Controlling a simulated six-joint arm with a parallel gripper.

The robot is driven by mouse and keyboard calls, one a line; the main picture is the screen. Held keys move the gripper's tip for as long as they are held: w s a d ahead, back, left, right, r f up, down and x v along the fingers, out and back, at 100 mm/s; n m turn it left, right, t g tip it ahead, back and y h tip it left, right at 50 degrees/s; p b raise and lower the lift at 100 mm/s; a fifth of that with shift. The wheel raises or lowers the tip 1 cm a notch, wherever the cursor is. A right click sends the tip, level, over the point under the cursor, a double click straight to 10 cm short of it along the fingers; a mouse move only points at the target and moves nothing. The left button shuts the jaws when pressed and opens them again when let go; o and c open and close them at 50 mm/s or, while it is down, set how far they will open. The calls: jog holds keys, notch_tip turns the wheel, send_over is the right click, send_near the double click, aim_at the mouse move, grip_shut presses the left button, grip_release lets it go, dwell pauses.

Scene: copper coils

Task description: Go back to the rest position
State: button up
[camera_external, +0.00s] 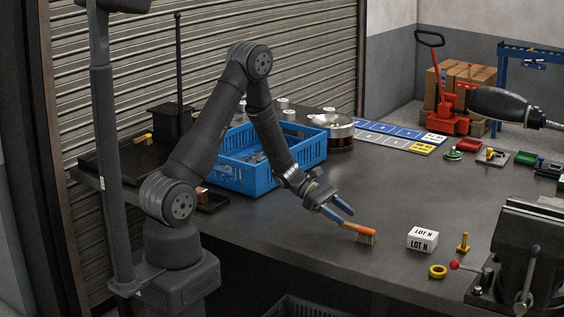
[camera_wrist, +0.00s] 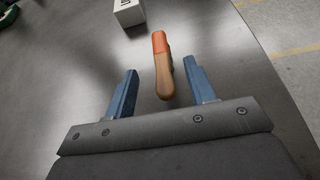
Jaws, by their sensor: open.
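My gripper (camera_external: 340,211) is open, with its two blue fingers apart, low over the front part of the dark table. In the wrist view, my gripper (camera_wrist: 163,92) has nothing between its fingertips except the near end of a brush handle. The brush (camera_external: 358,230) has a wooden and orange handle and bristles facing down, and lies just beyond the fingertips. The brush also shows in the wrist view (camera_wrist: 163,68), with a gap to each finger.
A white box marked LOT N (camera_external: 422,239) stands right of the brush. A yellow ring (camera_external: 438,271), a yellow bolt (camera_external: 463,243) and a dark vise (camera_external: 530,250) are farther right. A blue crate (camera_external: 232,178) stands behind my arm. The table (camera_external: 300,235) is clear left of the brush.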

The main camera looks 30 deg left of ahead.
jog(key=v, duration=0.6)
jog(key=shift+s+a+r, duration=0.1)
jog(key=shift+a, duration=0.1)
jog(key=x, duration=1.1)
jog(key=shift+d, duration=0.4)
notch_tip(320, 180, up, 4)
jog(key=shift+r, duration=0.1)
jog(key=s+d+r, duration=0.5)
jog(key=s+r, duration=0.2)
jog(key=s, duration=0.4)
jog(key=n+t, duration=0.3)
send_over(357, 223)
jog(key=w+a, duration=0.2)
jog(key=a, duration=0.1)
jog(key=w+a+n+t+y, duration=0.1)
jog(key=w+a+n+t, duration=0.1)
jog(key=w+a, duration=0.7)
jog(key=w+a+r+n+t+y, duration=0.1)
jog(key=w+a, duration=0.3)
jog(key=a, duration=0.5)
jog(key=w+a+r+n+t+y, duration=0.1)
jog(key=w+a+n+t, duration=0.1)
jog(key=w+a, duration=0.3)
jog(key=w+a+r+n+t+y, duration=0.1)
jog(key=w+a, duration=0.4)
jog(key=a, duration=0.8)
jog(key=shift+n+t+y, duration=0.3)
jog(key=shift+n+t, duration=0.2)
jog(key=shift+t, duration=0.1)
